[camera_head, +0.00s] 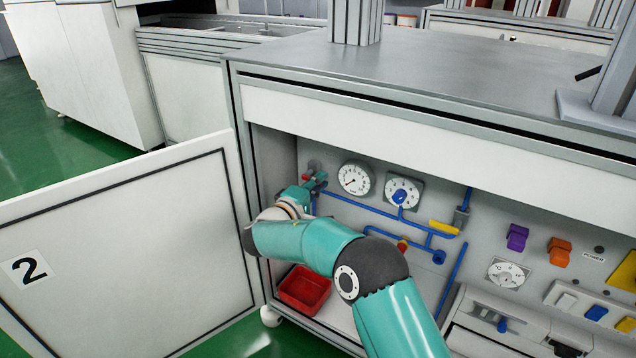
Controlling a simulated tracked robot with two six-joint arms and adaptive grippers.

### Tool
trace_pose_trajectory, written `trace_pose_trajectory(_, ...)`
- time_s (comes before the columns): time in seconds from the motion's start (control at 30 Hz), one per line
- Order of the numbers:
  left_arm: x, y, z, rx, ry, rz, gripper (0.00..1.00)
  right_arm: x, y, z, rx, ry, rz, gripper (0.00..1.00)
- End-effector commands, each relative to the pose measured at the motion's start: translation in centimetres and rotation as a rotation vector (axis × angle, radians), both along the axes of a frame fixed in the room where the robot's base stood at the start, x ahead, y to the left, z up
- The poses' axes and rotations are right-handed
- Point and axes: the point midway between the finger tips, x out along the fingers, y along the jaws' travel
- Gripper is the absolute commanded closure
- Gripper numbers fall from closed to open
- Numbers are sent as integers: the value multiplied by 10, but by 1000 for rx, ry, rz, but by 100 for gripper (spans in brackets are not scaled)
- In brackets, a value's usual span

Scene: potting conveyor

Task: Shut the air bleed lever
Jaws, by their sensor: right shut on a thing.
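My right arm reaches into the open cabinet bay, and its gripper (316,183) is at the left end of the blue pipe (365,206), near the back panel. The gripper is shut on a small part there. A bit of red (306,178) shows beside the fingers, and I take this part to be the air bleed lever. It is mostly hidden by the gripper, so I cannot tell its angle. My left gripper is not in view.
Two gauges (354,178) (403,192) sit just right of the gripper. A yellow handle (444,228) and a red knob (402,246) are on the pipes. A red bin (304,289) stands below. The open door (120,250), marked 2, is at left.

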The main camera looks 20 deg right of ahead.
Motion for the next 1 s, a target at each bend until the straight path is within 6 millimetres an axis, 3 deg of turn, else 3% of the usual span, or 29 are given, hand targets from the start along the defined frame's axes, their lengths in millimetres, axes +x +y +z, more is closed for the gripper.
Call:
trace_pose_trajectory(0.33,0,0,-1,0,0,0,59,-2,-1,-7,5,10,-7,100)
trace_pose_trajectory(0.37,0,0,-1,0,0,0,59,-2,-1,-7,5,10,-7,81)
trace_pose_trajectory(0.5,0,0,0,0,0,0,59,-1,-1,-6,5,9,-5,59)
trace_pose_trajectory(0.83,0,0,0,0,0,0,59,-1,1,-3,4,3,-2,59)
trace_pose_trajectory(1.0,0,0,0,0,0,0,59,-10,13,-3,5,4,0,59)
